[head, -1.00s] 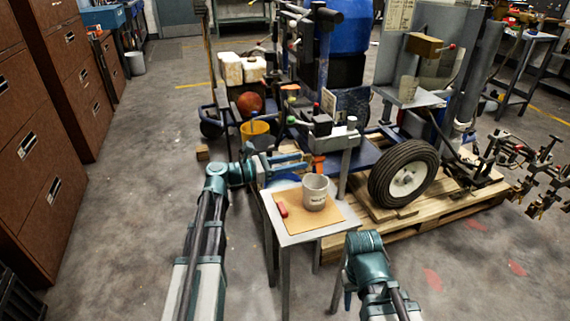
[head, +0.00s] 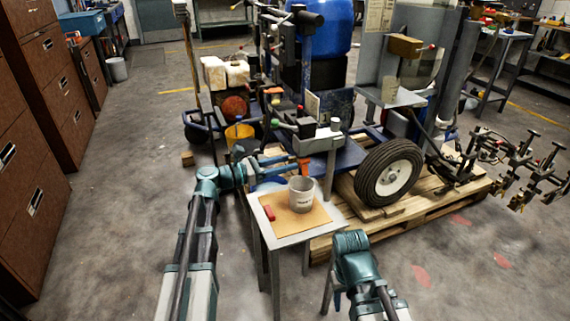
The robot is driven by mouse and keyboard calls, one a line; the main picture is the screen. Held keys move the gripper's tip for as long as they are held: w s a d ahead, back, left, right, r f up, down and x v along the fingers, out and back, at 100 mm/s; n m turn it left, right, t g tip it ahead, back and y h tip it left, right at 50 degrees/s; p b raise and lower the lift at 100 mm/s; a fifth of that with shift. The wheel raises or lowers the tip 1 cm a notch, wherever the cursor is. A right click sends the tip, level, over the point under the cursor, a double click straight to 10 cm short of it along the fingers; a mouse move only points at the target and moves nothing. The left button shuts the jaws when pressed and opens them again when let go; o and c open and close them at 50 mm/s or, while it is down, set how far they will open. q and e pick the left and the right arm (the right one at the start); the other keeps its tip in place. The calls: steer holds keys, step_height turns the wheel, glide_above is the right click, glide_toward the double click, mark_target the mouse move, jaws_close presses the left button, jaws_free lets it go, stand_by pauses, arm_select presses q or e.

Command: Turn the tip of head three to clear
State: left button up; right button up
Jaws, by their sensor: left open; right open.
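The spray heads (head: 515,168) stand in a row on a dark bar at the far right of the head view, with yellowish tips low on them. They are small here, and I cannot tell which is head three or how its tip is turned. My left gripper (head: 272,172) is open and empty, with blue fingers, just behind the small table and far left of the heads. My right gripper (head: 338,298) is mostly hidden under its own wrist, in front of the table. It is open, low, and well apart from the heads.
A small table (head: 276,240) carries a board, a grey cup (head: 302,194) and a red object (head: 269,213). The floor at right front is clear.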

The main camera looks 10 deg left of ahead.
arm_select(q)
jaws_close()
steer(key=n, duration=0.9)
steer(key=shift+n, duration=2.4)
